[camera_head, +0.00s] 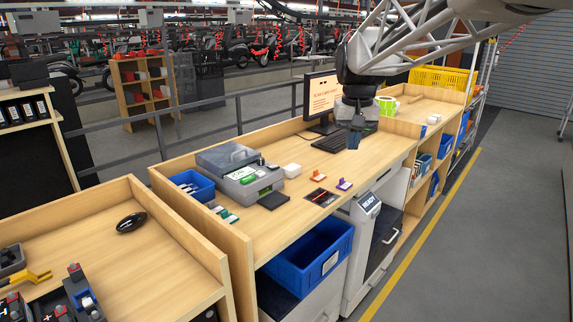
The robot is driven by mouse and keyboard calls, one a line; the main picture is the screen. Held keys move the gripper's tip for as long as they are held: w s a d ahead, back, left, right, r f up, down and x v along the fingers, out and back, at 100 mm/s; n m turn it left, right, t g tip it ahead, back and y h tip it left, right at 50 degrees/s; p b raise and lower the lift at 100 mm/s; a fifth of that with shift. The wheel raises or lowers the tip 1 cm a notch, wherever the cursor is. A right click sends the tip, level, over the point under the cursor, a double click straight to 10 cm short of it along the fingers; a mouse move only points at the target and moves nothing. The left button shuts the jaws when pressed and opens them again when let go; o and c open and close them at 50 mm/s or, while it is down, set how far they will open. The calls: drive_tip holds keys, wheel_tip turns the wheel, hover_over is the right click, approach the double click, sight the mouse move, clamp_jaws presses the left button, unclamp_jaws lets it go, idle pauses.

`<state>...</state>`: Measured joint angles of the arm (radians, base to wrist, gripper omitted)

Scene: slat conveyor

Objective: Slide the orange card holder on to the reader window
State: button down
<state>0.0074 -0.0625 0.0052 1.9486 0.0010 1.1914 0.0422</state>
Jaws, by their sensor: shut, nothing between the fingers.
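The orange card holder (318,176) lies on the wooden desk, near its middle. The reader window (321,197) is a dark flat panel with red marks near the desk's front edge. The holder is just behind the window and apart from it. My gripper (355,146) points down above the desk, behind and to the right of the holder, in front of the keyboard. It is shut with nothing in it and touches neither holder nor window. Its exact height above the desk is hard to tell.
A purple card holder (344,184) lies right of the orange one. A black pad (274,200), a grey machine (245,180), a white box (292,170) and a blue bin (190,184) stand to the left. The keyboard (333,139) and monitor (321,100) are behind.

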drive_tip(key=w+f+g, duration=0.2)
drive_tip(key=w+f, duration=0.1)
drive_tip(key=w, duration=2.5)
drive_tip(key=w+f, duration=0.8)
drive_tip(key=w, duration=0.3)
drive_tip(key=w+f+g, duration=0.1)
drive_tip(key=w+f, duration=0.7)
drive_tip(key=w, duration=0.3)
drive_tip(key=shift+w+f, duration=0.3)
drive_tip(key=shift+a+f, duration=0.1)
drive_tip(key=shift+f, duration=0.05)
